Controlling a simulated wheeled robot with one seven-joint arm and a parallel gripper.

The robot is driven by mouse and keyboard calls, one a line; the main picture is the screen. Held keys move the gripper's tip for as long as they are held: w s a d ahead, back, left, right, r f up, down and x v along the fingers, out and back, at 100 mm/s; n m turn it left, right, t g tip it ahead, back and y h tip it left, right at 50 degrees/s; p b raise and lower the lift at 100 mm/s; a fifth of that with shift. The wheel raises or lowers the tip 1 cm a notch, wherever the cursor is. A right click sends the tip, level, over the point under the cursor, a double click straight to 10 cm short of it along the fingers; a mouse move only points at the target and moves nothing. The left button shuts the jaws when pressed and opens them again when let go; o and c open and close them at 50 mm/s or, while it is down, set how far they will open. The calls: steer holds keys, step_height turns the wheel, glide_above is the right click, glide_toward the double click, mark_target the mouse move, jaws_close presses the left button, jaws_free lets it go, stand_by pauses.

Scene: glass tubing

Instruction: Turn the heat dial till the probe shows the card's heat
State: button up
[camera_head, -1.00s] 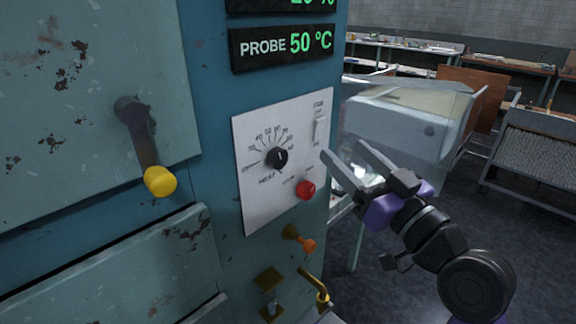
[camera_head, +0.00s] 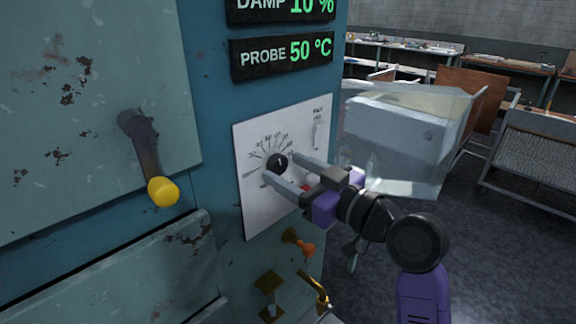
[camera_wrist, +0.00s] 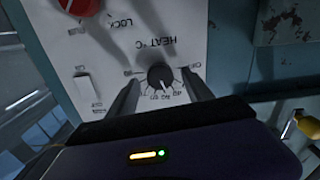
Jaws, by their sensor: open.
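The black heat dial (camera_head: 277,161) sits on a white panel (camera_head: 258,215) on the blue cabinet, ringed by a printed scale too small to read surely. My gripper (camera_head: 283,168) is open at the panel, one finger on each side of the dial. In the wrist view the dial (camera_wrist: 161,77) lies between the two fingers; I cannot tell whether they touch it. The probe display (camera_head: 285,51) reads 50 °C in green. No card shows in either view.
A damp display (camera_head: 285,7) above reads 10 %. A red LOCK knob (camera_wrist: 80,5) and a switch (camera_head: 317,134) share the panel. A yellow-knobbed lever (camera_head: 150,160) is left, and an orange-tipped valve (camera_head: 299,243) and brass fittings (camera_head: 268,283) are below.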

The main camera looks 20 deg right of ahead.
steer(key=shift+w+a, duration=0.2)
steer(key=shift+w, duration=0.1)
jaws_close()
steer(key=shift+m, duration=0.3)
steer(key=m+p, duration=0.1)
steer(key=m, duration=0.1)
steer(key=shift+r+m+p, duration=0.1)
steer(key=shift+m+p, duration=0.2)
steer(key=shift+p, duration=0.05)
steer(key=shift+m+p, duration=1)
steer(key=shift+m, duration=1)
